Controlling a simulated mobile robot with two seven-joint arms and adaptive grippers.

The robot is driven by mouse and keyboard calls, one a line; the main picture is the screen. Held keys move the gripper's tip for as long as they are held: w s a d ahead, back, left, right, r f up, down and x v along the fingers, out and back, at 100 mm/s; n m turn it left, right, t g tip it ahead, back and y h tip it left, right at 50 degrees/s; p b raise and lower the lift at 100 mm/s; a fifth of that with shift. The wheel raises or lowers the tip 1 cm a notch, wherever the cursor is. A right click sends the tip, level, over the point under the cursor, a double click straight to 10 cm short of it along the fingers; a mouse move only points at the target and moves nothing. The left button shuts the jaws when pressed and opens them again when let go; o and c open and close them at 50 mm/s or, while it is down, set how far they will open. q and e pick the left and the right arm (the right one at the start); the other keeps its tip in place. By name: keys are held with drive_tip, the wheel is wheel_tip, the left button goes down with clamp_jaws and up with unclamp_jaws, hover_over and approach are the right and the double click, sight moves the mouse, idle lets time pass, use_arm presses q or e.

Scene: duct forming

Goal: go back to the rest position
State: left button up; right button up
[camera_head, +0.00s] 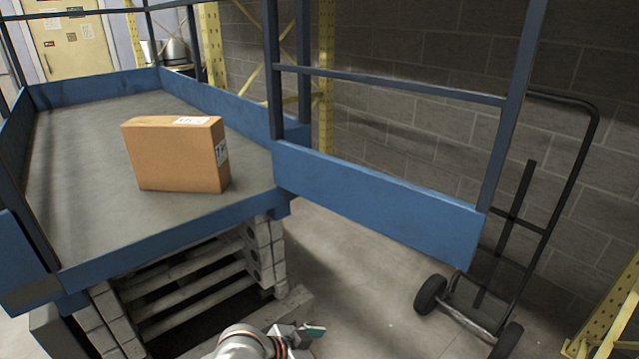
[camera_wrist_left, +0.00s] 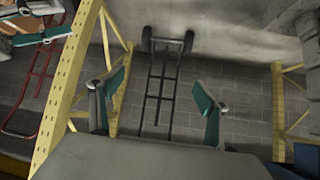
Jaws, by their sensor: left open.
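My left gripper (camera_head: 302,334) is at the bottom edge of the head view, in front of the blue platform and above the floor. Its wrist comes in from the lower left, and one teal fingertip shows clearly. In the left wrist view its two teal fingers (camera_wrist_left: 158,100) stand wide apart with nothing between them. Another gripper, which I take as my right one (camera_wrist_left: 38,24), shows at the upper left of that view. Its teal fingers are apart and I see nothing held. My right gripper is not in the head view.
A cardboard box (camera_head: 175,155) stands on the blue-edged platform (camera_head: 80,190). A blue railing (camera_head: 375,205) juts right. A black hand truck (camera_head: 545,225) stands by the block wall, with open floor (camera_head: 365,290) before it. A yellow rack upright (camera_wrist_left: 70,90) and red hand truck (camera_wrist_left: 40,75) show in the wrist view.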

use_arm(q)
drive_tip(key=s+a+f+n+t+y, duration=0.1)
drive_tip(key=s+a+f, duration=0.3)
drive_tip(key=a, duration=0.4)
drive_tip(key=s+a+f+n+t+y, duration=0.2)
drive_tip(key=s+a+f+n+y, duration=0.1)
drive_tip(key=s+a, duration=0.4)
drive_tip(key=s+a+f+n+t+y, duration=0.2)
drive_tip(key=s+a+f, duration=0.3)
drive_tip(key=a, duration=0.5)
drive_tip(key=shift+s+f+n, duration=0.15)
drive_tip(key=shift+s+n, duration=0.4)
drive_tip(key=shift+n, duration=0.35)
